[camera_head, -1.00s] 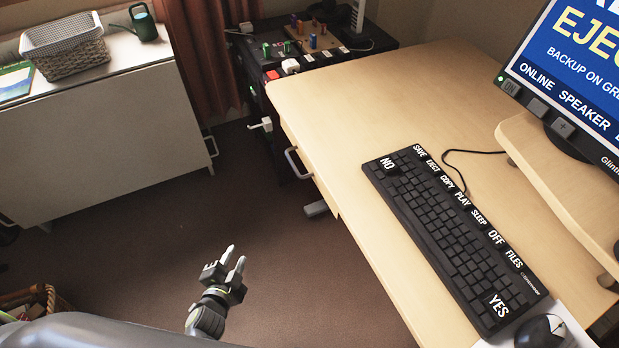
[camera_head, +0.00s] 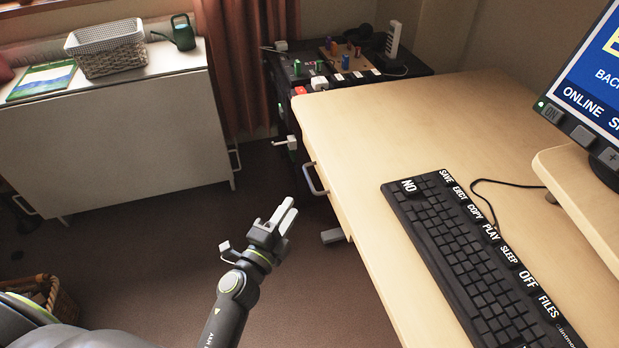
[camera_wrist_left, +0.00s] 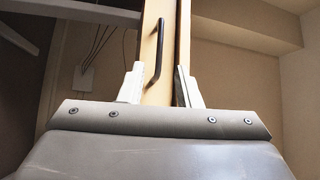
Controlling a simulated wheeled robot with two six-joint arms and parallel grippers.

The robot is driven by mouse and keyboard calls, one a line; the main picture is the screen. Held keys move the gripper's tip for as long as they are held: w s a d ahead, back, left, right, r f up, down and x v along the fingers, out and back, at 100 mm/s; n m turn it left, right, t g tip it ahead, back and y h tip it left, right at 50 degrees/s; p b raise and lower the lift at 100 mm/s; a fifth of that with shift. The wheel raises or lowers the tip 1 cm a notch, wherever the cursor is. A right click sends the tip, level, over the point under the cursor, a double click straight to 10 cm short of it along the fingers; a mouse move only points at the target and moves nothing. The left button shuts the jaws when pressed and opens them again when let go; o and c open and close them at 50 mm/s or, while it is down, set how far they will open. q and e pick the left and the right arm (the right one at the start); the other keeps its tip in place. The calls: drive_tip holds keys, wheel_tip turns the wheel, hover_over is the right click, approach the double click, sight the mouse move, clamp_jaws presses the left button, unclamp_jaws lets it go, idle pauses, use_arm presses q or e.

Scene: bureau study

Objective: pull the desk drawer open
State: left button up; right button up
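The desk drawer has a light wood front (camera_head: 334,203) under the desk's left edge and looks closed. Its grey bar handle (camera_head: 315,179) stands out from the front. My left gripper (camera_head: 284,212) is in front of and below the handle, apart from it, with its fingers pointing up and right towards the desk. In the left wrist view the gripper (camera_wrist_left: 159,88) is open and empty. There the dark handle (camera_wrist_left: 158,60) lies ahead, between the directions of the two fingertips. My right gripper is not in view.
The desk top (camera_head: 375,120) holds a black keyboard (camera_head: 475,255) and a monitor on a wooden stand. A black cabinet with a switch board (camera_head: 345,65) stands beyond the desk. A white cabinet (camera_head: 115,140) is at the left. The brown floor between is clear.

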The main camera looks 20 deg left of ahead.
sight(309, 178)
use_arm(q)
drive_tip(key=x, duration=1)
drive_tip(key=shift+w, duration=0.4)
clamp_jaws()
